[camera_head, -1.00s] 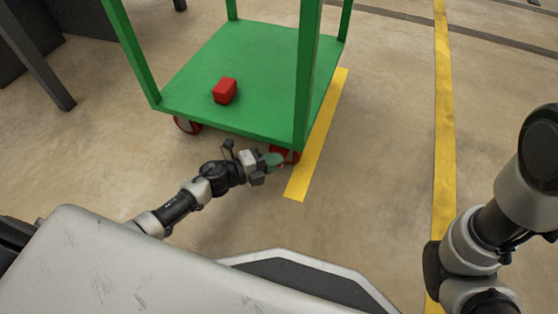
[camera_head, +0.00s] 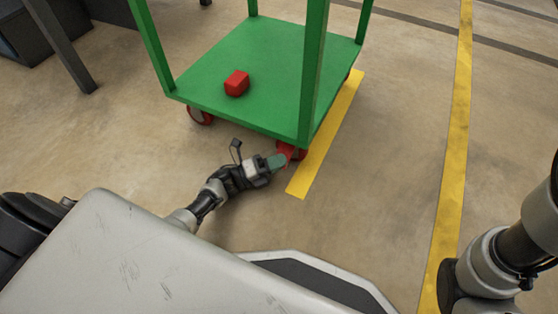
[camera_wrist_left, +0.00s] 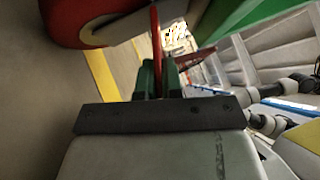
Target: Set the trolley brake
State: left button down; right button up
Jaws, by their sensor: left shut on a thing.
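The green trolley (camera_head: 240,60) stands upright on the floor with red-hubbed casters. My left gripper (camera_head: 277,161) is low beside the near right caster (camera_head: 299,154), under the trolley's front corner. In the left wrist view the gripper's green fingers (camera_wrist_left: 158,75) are shut on a thin red brake lever (camera_wrist_left: 156,40), which stands up between them. The red lever also shows at the fingertips in the head view (camera_head: 285,149). The caster wheel (camera_wrist_left: 85,28) is close by at the upper left of the wrist view. My right gripper is out of view; only part of that arm shows.
A red block (camera_head: 237,83) lies on the trolley's lower shelf. A yellow floor strip (camera_head: 325,140) runs along the trolley's right side, with a longer yellow line (camera_head: 452,150) farther right. The floor between them is clear. Dark furniture stands at the upper left.

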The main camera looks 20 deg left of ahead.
pick_arm(q)
jog(key=shift+a, duration=0.15)
jog(key=c, duration=1.3)
grip_release()
jog(key=shift+s+a, duration=0.15)
jog(key=p+v, duration=0.1)
jog(key=v, duration=0.3)
jog(key=r+p+v, duration=0.1)
jog(key=p+v, duration=0.1)
jog(key=v, duration=0.2)
jog(key=r+p+v, duration=0.1)
jog(key=v, duration=0.3)
jog(key=shift+s+a+r, duration=0.2)
jog(key=shift+s+a, duration=0.2)
